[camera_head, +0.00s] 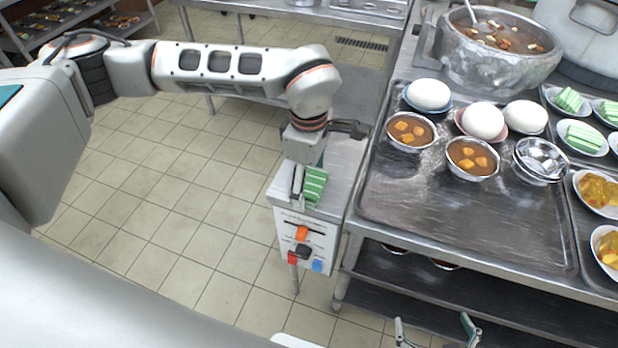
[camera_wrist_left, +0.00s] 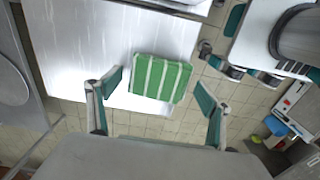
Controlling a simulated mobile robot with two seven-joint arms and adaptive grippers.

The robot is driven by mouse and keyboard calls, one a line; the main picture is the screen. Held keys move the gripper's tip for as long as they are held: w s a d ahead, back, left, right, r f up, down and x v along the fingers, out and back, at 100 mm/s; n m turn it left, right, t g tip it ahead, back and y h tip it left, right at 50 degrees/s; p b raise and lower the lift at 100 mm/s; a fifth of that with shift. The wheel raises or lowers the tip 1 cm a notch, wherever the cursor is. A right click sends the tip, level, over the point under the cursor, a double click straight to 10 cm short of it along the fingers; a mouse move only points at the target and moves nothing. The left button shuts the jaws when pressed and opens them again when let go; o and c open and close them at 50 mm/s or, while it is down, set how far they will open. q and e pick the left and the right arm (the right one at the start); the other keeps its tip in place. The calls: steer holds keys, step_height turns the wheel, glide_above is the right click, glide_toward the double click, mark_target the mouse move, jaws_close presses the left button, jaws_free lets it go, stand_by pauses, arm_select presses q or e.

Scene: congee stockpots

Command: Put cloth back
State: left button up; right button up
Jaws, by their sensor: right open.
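The green-and-white striped cloth (camera_head: 315,187) lies on the small metal side stand (camera_head: 345,180), close to its front edge. In the left wrist view the cloth (camera_wrist_left: 160,78) lies flat and folded between the fingers of my left gripper (camera_wrist_left: 158,88). The fingers are spread, with a gap on each side of the cloth. In the head view my left gripper (camera_head: 306,178) is over the stand and partly hides the cloth. My right gripper (camera_head: 438,331) is open and empty at the bottom edge, low in front of the counter.
A stockpot (camera_head: 480,65) stands behind. Plates with green striped pieces (camera_head: 582,138) are at the right.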

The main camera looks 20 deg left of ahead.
mark_target(309, 182)
arm_select(q)
steer(key=shift+r, duration=0.1)
step_height(309, 182, up, 12)
steer(key=shift+p, duration=0.4)
stand_by(0.3)
stand_by(0.4)
